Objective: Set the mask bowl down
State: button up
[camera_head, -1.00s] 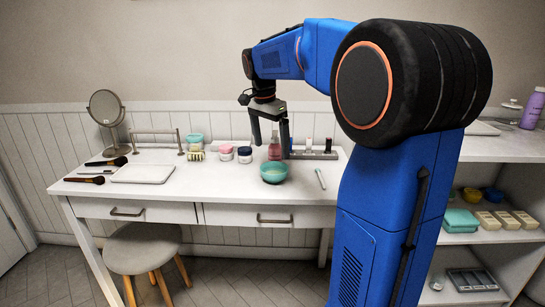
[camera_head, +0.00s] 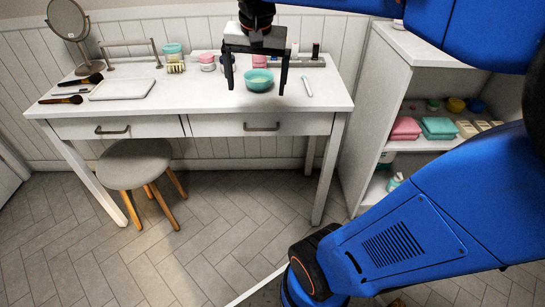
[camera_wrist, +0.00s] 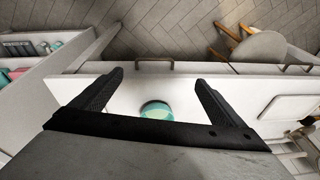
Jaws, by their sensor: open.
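The teal mask bowl (camera_head: 258,80) sits upright on the white table (camera_head: 208,101), right of the table's middle and near its front. In the wrist view the bowl (camera_wrist: 155,109) shows between the finger bases, partly hidden by my gripper's dark crossbar. My gripper (camera_head: 256,90) is open and empty. Its fingers point down, one on each side of the bowl in the picture, and no contact shows. In the wrist view the fingertips (camera_wrist: 158,76) are wide apart.
A thin light stick (camera_head: 307,86) lies right of the bowl. Jars (camera_head: 207,62) and a dark holder (camera_head: 310,62) stand behind. A white tray (camera_head: 122,89), brushes (camera_head: 82,80) and a mirror (camera_head: 68,20) are at left. A stool (camera_head: 134,163) stands in front; shelves (camera_head: 395,147) are at right.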

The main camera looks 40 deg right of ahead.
jog(key=s+a+f+n, duration=0.2)
jog(key=s+f, duration=0.2)
jog(key=s, duration=0.1)
jog(key=s+a+f+n+t, duration=0.1)
jog(key=s+f+n, duration=0.2)
jog(key=s+f, duration=0.1)
jog(key=s+a+f+n+t+y, duration=0.1)
jog(key=s+a+f+n, duration=0.1)
jog(key=s, duration=0.4)
notch_tip(320, 180, down, 2)
jog(key=shift+a+n, duration=0.3)
jog(key=shift+n, duration=0.3)
